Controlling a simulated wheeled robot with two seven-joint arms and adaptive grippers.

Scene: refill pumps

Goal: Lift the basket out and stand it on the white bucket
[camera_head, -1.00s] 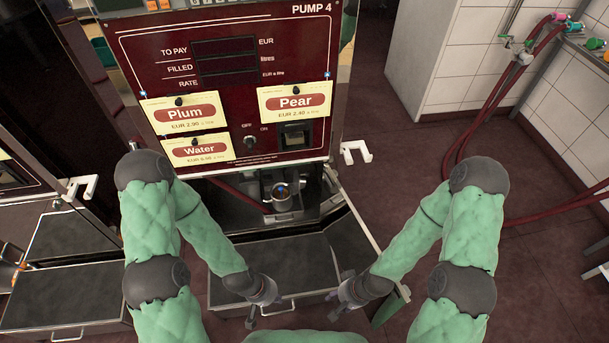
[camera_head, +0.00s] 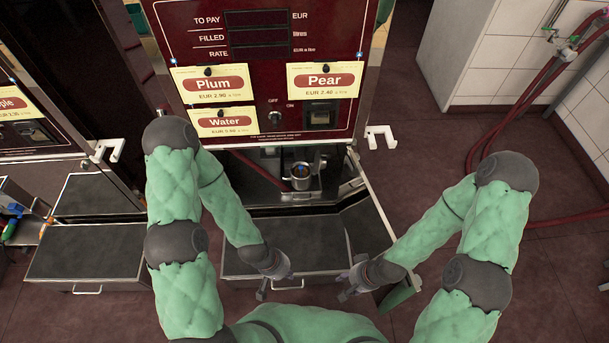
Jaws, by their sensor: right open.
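A small round metal vessel (camera_head: 302,177), which may be the basket or its housing, stands in the dark opening under the pump panel. Something dark with a blue spot shows inside its rim. I see no white bucket. My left gripper (camera_head: 274,284) is in front of the pump's lower tray, well below the vessel and apart from it. It looks open and empty. My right gripper (camera_head: 350,285) is to its right at about the same height, open and empty.
The maroon pump (camera_head: 270,60) carries Plum, Pear and Water labels. A white hook (camera_head: 381,136) juts from its right side. A dark tray (camera_head: 270,245) lies below the opening. Red hoses (camera_head: 515,110) hang at the right. The floor to the right is largely clear.

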